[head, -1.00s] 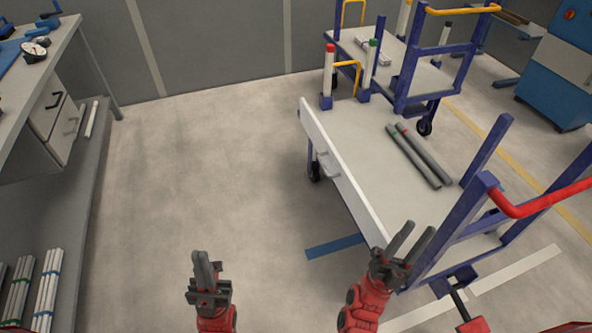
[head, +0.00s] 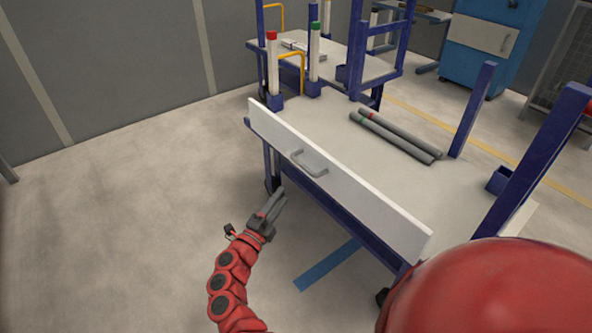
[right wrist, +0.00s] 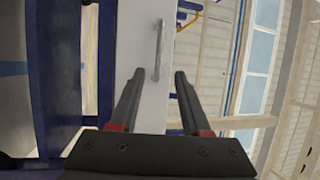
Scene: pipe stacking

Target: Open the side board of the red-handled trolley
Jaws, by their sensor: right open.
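The trolley's white side board (head: 345,190) stands upright along its near long side, with a grey handle (head: 309,163) on its outer face. My right gripper (head: 279,197) is in front of the board, left of and below the handle, apart from it. In the right wrist view the gripper (right wrist: 160,75) is open and empty. The trolley's red push handle is not clearly visible. My left gripper is out of view.
Two grey pipes (head: 395,137) lie on the trolley deck (head: 360,155). Two white posts with red (head: 272,65) and green (head: 314,52) caps stand at its far end. Another trolley (head: 375,68) is behind. Blue trolley uprights rise at the right. The floor left of the board is clear.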

